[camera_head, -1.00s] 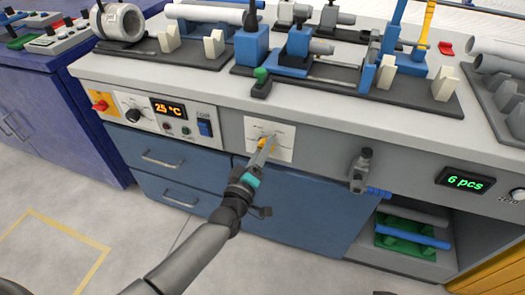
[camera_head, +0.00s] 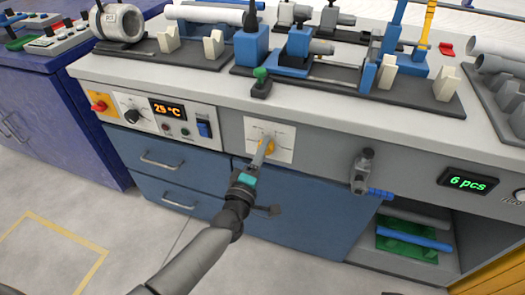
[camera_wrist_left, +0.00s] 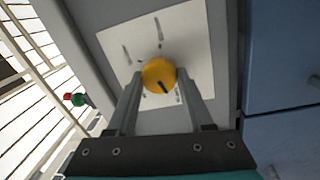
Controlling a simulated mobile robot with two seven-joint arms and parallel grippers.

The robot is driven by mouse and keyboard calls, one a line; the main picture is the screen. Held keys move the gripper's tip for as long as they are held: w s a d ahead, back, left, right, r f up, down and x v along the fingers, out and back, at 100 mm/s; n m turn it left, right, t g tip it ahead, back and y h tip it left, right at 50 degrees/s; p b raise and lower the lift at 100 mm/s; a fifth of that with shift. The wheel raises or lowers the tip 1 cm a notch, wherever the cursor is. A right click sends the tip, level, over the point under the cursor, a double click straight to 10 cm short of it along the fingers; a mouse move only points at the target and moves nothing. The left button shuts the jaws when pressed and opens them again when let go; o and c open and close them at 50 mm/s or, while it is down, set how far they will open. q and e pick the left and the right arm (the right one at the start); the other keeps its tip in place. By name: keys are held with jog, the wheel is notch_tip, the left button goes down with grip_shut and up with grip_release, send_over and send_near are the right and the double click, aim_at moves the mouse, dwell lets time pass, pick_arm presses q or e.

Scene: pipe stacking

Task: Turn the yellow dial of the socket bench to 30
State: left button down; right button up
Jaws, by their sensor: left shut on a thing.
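The yellow dial (camera_wrist_left: 159,75) sits on a white scale plate (camera_wrist_left: 115,42) on the front of the socket bench (camera_head: 330,150). My left gripper (camera_head: 267,143) has its fingers on both sides of the dial and is shut on it. In the left wrist view the two fingertips (camera_wrist_left: 160,82) touch the dial's sides, and a dark pointer mark shows on its face. Tick marks show on the plate, but their numbers are too small to read. In the head view the fingers hide most of the dial (camera_head: 271,147). My right gripper is not in view.
Left of the plate is a control panel (camera_head: 150,117) with a 25 °C display. A grey tap-like fitting (camera_head: 362,170) sticks out to the right. Blue drawers and doors (camera_head: 310,205) lie below. A green-topped lever (camera_head: 261,82) stands at the bench edge above the plate.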

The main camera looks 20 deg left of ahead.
pick_arm(q)
jog(key=shift+c, duration=1.6)
grip_release()
jog(key=shift+s, duration=0.1)
jog(key=s+f+p, duration=0.1)
jog(key=s+p, duration=0.3)
jog(key=s, duration=1.1)
jog(key=shift+a, duration=0.45)
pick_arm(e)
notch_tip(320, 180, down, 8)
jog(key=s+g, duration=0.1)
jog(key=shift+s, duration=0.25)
pick_arm(q)
jog(key=shift+f, duration=0.1)
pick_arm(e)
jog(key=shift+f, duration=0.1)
